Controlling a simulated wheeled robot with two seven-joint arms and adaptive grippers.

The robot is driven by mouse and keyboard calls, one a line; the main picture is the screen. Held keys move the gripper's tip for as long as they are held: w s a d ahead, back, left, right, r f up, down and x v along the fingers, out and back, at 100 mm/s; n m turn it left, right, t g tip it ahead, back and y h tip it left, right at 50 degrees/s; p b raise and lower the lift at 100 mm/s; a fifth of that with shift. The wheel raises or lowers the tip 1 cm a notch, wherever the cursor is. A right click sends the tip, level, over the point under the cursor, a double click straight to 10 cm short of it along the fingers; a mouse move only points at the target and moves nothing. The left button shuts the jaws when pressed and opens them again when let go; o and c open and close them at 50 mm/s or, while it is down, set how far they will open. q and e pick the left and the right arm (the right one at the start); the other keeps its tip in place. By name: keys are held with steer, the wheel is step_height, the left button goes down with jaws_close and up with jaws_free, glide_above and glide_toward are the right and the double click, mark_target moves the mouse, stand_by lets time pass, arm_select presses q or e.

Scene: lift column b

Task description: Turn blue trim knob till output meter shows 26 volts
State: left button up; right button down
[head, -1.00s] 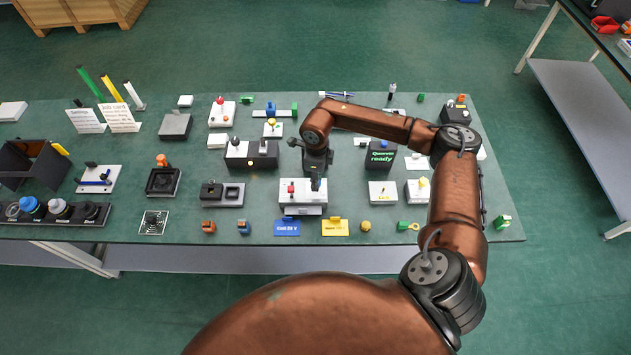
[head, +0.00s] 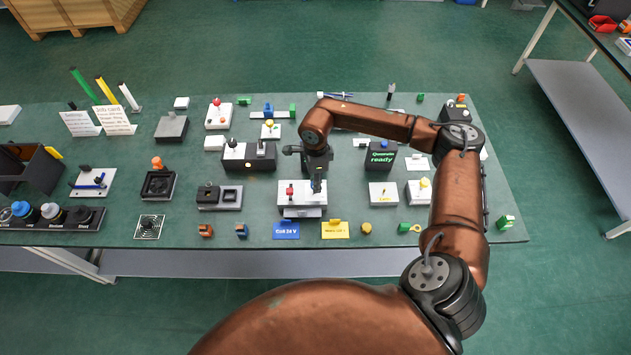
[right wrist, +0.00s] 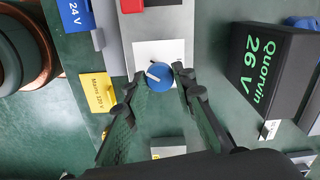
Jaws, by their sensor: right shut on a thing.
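In the right wrist view the blue trim knob (right wrist: 158,77), with a white pointer line, stands on a white plate (right wrist: 172,52) of a light grey unit. My right gripper (right wrist: 159,79) is shut on the knob, one finger at each side. In the head view my right gripper (head: 316,187) is over the white unit (head: 296,207) with a red part, and it hides the knob. A dark box with a green display (right wrist: 257,72) reads "Quorvin 26 V" in the right wrist view. My left gripper is not in view.
A blue "24 V" card (head: 286,231) and a yellow card (head: 335,230) lie in front of the unit. A dark box with an orange lamp (head: 249,156) stands behind to the left. Several small parts and devices cover the green table (head: 270,208).

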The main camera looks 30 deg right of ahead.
steer(key=shift+w, duration=0.1)
steer(key=c, duration=1.6)
jaws_free()
step_height(320, 180, up, 12)
